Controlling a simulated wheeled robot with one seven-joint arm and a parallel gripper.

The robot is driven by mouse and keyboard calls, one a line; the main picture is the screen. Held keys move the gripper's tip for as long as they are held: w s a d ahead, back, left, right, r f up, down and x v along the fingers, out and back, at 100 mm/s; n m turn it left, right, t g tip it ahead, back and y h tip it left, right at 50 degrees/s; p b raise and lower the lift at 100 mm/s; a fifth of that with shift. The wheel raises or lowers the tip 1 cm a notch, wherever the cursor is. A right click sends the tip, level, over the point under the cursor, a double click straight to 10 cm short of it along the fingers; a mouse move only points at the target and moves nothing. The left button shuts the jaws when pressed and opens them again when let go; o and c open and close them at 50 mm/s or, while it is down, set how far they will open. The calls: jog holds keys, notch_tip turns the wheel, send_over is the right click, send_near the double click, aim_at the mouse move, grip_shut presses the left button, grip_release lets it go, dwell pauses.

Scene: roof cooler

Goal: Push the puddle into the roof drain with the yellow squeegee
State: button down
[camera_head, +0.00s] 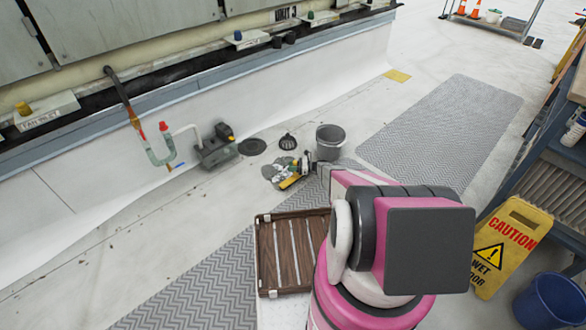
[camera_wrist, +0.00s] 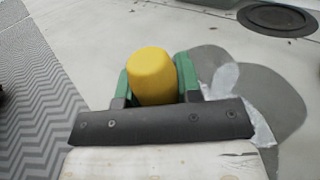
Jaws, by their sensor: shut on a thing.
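My gripper (camera_wrist: 155,84) is shut on the yellow squeegee (camera_wrist: 152,72), with a green finger on each side of its rounded yellow end in the wrist view. The squeegee's yellow part also shows in the head view (camera_head: 289,182), low over the puddle's near edge. The grey puddle (camera_wrist: 272,88) lies right of my gripper in the wrist view, with a pale shiny patch beside the fingers. The puddle (camera_head: 270,171) is partly hidden by my gripper in the head view. The round dark roof drain (camera_head: 252,147) lies just beyond it, also at the wrist view's upper right (camera_wrist: 277,17).
A black domed strainer (camera_head: 288,142) and a grey bucket (camera_head: 330,139) stand near the puddle. A slatted wooden panel (camera_head: 290,252) lies nearer. A yellow caution sign (camera_head: 510,246) stands at right.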

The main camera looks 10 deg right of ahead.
jog(key=shift+w, duration=0.1)
jog(key=shift+w+a+r, duration=0.1)
jog(key=shift+w+a, duration=0.45)
jog(key=shift+w, duration=0.15)
jog(key=shift+w+a, duration=0.5)
jog(key=shift+w, duration=0.2)
jog(key=shift+w+a+f, duration=0.1)
jog(key=shift+w+a, duration=0.4)
jog(key=shift+w, duration=0.2)
jog(key=shift+w+a+f, duration=0.1)
jog(key=shift+w+a, duration=0.4)
jog(key=shift+w, duration=0.15)
jog(key=shift+w+a+r, duration=0.1)
jog(key=shift+w+a, duration=0.45)
jog(key=shift+w, duration=0.2)
jog(key=shift+w+a, duration=0.5)
jog(key=shift+w, duration=0.3)
